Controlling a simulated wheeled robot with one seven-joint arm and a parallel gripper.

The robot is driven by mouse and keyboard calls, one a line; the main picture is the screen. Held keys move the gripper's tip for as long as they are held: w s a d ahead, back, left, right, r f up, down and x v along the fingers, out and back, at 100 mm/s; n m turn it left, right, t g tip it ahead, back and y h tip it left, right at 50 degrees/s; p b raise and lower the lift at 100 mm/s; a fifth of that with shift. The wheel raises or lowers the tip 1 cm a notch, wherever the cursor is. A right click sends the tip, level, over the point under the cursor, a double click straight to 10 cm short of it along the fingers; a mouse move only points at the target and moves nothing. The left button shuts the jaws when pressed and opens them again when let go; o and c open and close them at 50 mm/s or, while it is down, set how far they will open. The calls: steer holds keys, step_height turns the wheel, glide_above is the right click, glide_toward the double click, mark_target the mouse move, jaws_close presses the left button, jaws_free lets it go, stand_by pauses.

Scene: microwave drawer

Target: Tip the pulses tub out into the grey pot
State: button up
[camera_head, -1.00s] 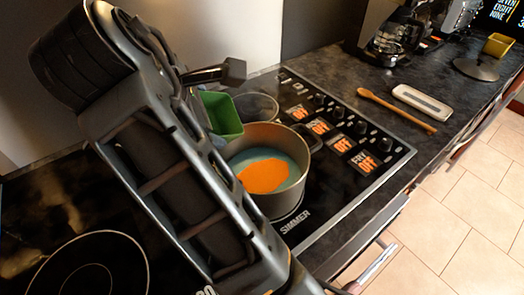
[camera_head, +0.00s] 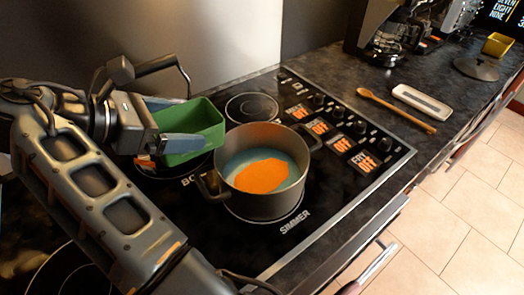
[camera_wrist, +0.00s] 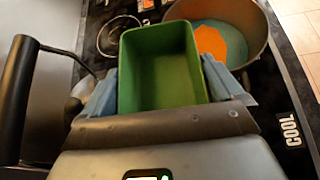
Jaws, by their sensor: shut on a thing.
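The grey pot (camera_head: 264,200) stands on the hob in the head view, with an orange patch lying on a bluish surface inside it. It also shows at the upper right of the wrist view (camera_wrist: 257,60). The green tub (camera_head: 206,120) is just left of the pot, close to its rim. In the wrist view the tub (camera_wrist: 160,95) looks upright and its inside looks empty. My gripper (camera_head: 168,128) is shut on the tub, with a blue-grey finger on either side of it in the wrist view (camera_wrist: 160,85). The tub's underside is hidden.
The dark hob has lit labels and knobs (camera_head: 338,125) along its right side. A wooden spoon (camera_head: 395,110) and a white tray (camera_head: 422,102) lie on the counter to the right. A coffee maker (camera_head: 385,35) stands at the back. A free burner ring (camera_head: 252,106) lies behind the pot.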

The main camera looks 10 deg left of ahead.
steer(key=shift+r, duration=2)
